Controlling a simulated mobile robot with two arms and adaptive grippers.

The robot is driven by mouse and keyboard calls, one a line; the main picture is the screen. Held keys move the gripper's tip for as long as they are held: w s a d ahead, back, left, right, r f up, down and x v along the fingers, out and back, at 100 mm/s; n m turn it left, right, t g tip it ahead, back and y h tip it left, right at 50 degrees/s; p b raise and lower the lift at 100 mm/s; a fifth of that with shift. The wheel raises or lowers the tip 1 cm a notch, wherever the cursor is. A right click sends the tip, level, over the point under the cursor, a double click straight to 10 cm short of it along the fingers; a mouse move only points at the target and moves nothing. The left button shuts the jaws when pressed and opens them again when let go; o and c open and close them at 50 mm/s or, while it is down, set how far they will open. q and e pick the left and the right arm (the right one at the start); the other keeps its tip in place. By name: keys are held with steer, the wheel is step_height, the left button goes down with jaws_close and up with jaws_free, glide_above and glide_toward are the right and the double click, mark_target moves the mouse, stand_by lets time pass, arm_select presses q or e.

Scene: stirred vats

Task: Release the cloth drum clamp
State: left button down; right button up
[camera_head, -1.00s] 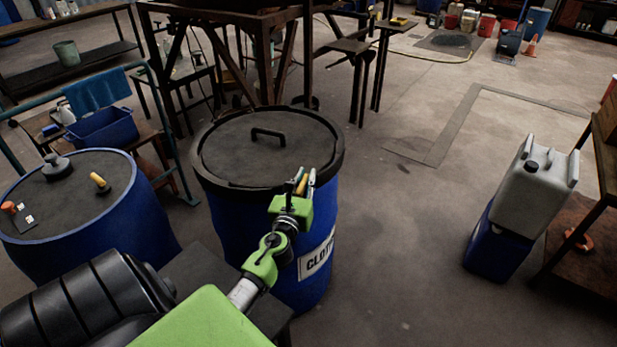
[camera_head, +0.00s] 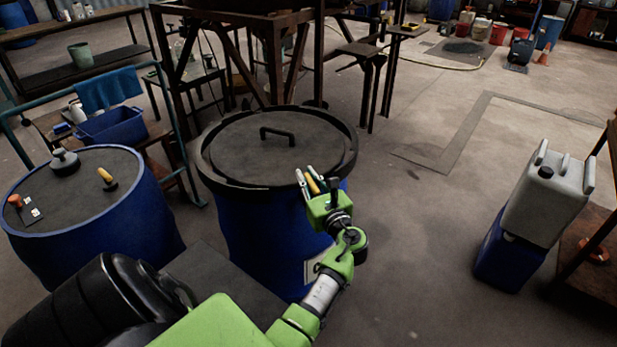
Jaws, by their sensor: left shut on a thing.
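The blue cloth drum (camera_head: 255,235) stands upright in the middle with a dark lid (camera_head: 275,150) that has a bar handle on top. A black clamp ring (camera_head: 352,140) runs around the lid's rim. My left gripper (camera_head: 315,183) is at the drum's front right rim, shut on a yellow-tipped piece that looks like the clamp lever (camera_head: 313,183). The fingers hide most of this piece. My forearm covers most of the drum's white label. My right gripper is not in view.
Another blue drum (camera_head: 85,205) with small items on its top stands at left. A grey jerrycan (camera_head: 545,195) rests on a blue container (camera_head: 505,255) at right. A dark metal frame (camera_head: 235,60) stands behind. The floor right of the cloth drum is clear.

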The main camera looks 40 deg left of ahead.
mark_target(318, 194)
arm_select(q)
steer(key=shift+s, duration=0.1)
stand_by(0.4)
steer(key=c, duration=2)
jaws_free()
steer(key=shift+o, duration=0.2)
steer(key=v, duration=0.7)
steer(key=shift+d, duration=0.25)
steer(key=shift+f, duration=0.1)
